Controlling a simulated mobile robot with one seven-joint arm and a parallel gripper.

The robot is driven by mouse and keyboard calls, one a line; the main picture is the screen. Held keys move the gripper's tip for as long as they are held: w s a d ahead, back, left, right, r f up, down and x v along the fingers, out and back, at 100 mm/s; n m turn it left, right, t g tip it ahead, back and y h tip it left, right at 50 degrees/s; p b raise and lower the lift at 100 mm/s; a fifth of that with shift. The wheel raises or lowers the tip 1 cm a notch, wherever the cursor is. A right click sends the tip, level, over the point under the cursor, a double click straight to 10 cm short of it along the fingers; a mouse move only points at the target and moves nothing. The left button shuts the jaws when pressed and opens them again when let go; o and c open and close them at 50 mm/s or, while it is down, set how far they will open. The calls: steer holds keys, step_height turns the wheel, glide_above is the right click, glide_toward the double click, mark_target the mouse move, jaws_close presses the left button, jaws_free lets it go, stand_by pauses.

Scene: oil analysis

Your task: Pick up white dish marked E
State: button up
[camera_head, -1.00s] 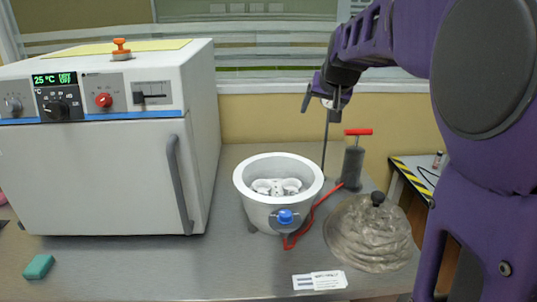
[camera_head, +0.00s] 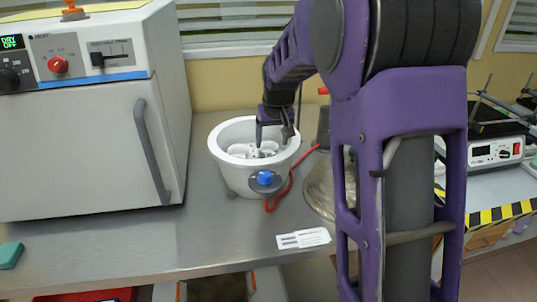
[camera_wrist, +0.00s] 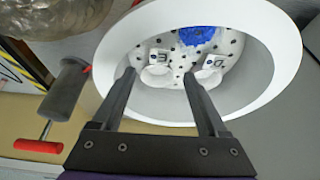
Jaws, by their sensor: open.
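The white dish marked E (camera_wrist: 156,74) lies on the perforated plate inside the white round bowl (camera_wrist: 262,85). Beside it, on the right in the wrist view, is a similar dish marked D (camera_wrist: 208,76). In the head view the bowl (camera_head: 231,175) holds small white dishes, but their letters are too small to read. My gripper (camera_wrist: 158,78) is open and empty. Its two fingers reach over the bowl's rim, and in the wrist view dish E shows between the fingertips. In the head view my gripper (camera_head: 273,143) is at the right-hand side of the bowl's opening.
A white oven (camera_head: 85,130) stands left of the bowl. A red hose (camera_head: 284,190) and blue knob (camera_head: 265,178) are on the bowl's front. A grey pump with a red handle (camera_wrist: 38,146) and a translucent lid (camera_head: 319,188) are close by. A paper label (camera_head: 303,239) lies in front.

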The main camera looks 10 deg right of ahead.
mark_target(270, 153)
steer(key=shift+w+b+x, duration=0.15)
steer(key=shift+b+x, duration=0.1)
steer(key=shift+x, duration=1.3)
steer(key=shift+w+b+x, duration=0.15)
steer(key=shift+b+x, duration=0.1)
steer(key=shift+x, duration=1.3)
steer(key=shift+d+r, duration=0.1)
jaws_close()
